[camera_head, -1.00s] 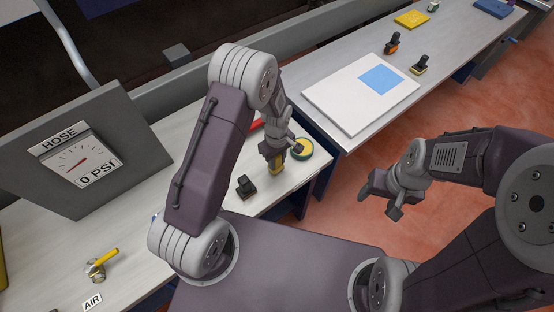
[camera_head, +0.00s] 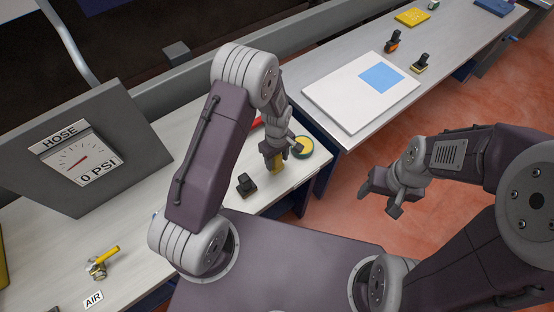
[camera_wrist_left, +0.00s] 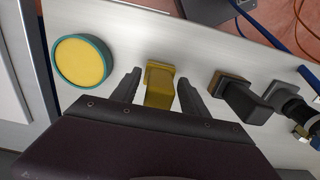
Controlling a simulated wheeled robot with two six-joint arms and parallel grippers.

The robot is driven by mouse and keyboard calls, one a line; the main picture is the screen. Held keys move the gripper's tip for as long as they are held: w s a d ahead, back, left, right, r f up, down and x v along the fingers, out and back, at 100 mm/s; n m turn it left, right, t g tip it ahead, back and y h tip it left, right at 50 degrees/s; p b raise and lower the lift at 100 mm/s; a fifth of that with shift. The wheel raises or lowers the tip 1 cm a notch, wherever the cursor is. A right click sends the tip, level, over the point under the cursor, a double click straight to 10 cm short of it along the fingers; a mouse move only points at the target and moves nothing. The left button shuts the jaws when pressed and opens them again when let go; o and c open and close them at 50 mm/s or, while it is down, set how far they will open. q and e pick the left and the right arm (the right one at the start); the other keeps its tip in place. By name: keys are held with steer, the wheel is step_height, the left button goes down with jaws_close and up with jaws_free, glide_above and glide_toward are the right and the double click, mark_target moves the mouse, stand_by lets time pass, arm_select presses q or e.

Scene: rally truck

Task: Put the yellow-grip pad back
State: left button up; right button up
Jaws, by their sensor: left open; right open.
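The yellow-grip pad (camera_wrist_left: 160,85) stands on the near bench, and its yellow grip also shows in the head view (camera_head: 278,164). My left gripper (camera_head: 273,156) is just above the bench there. In the left wrist view its two fingers (camera_wrist_left: 157,88) stand apart, one on each side of the yellow grip. I cannot tell whether either finger touches it. My right gripper (camera_head: 383,194) is open and empty over the red floor at the right.
A round teal tin with a yellow top (camera_head: 302,147) and a black-grip pad (camera_head: 246,185) flank the yellow pad. The far table holds a white board (camera_head: 350,103) with a blue square, an orange-grip pad (camera_head: 392,43) and another dark-grip pad (camera_head: 420,62). A gauge panel (camera_head: 90,150) stands left.

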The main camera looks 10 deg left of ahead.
arm_select(q)
steer(key=r+b, duration=0.1)
steer(key=r, duration=0.3)
steer(key=r+b, duration=0.1)
steer(key=r, duration=0.4)
steer(key=shift+w+d, duration=0.1)
steer(key=shift+w, duration=0.1)
steer(key=s+a+r+m+b, duration=0.1)
steer(key=s+a+m, duration=0.2)
steer(key=s+m, duration=0.2)
steer(key=s+a+r+m+t+b, duration=0.1)
steer(key=s+a+r+m, duration=0.1)
steer(key=s+m, duration=0.3)
steer(key=s+a, duration=0.1)
steer(key=s, duration=0.2)
steer(key=shift+s, duration=0.3)
steer(key=shift+w+f, duration=0.1)
